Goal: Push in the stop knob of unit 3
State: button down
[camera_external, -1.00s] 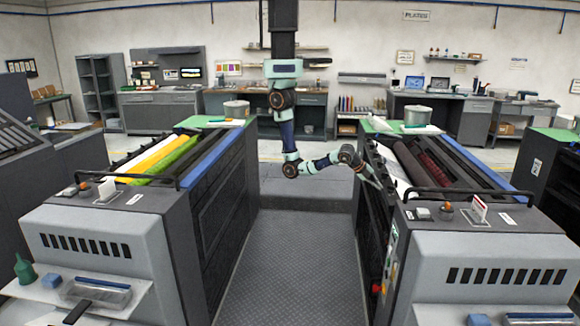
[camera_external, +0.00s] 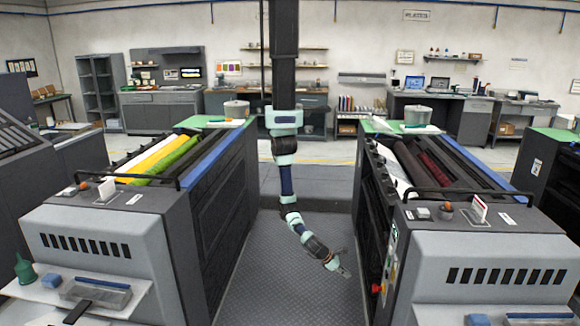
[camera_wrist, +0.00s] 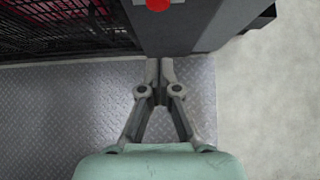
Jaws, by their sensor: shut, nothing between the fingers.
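A red stop knob (camera_external: 376,288) sticks out low on the aisle side of the right ink unit (camera_external: 455,255), near its front end. The red knob also shows in the wrist view (camera_wrist: 158,4), cut off by the top edge. No unit number is legible. My gripper (camera_external: 347,273) hangs low in the aisle, left of the knob and apart from it. In the wrist view its fingers (camera_wrist: 160,64) are shut together and empty, pointing toward the dark side of the unit with the knob beyond the tips.
A left ink unit (camera_external: 95,245) with yellow and green rollers borders the aisle. The patterned aisle floor (camera_external: 270,270) is clear. A control panel with buttons (camera_external: 392,245) sits above the knob. In the wrist view, a dark mesh side (camera_wrist: 60,30) lies left and bare grey floor (camera_wrist: 260,110) right.

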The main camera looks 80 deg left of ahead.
aim_at(377, 289)
jog(key=w+r+b+x, duration=0.2)
jog(key=b+x, duration=0.7)
jog(key=x, duration=0.3)
jog(key=shift+w+d+f, duration=0.25)
jog(key=shift+w, duration=0.05)
jog(key=shift+r+p, duration=0.15)
jog(key=shift+p, duration=0.5)
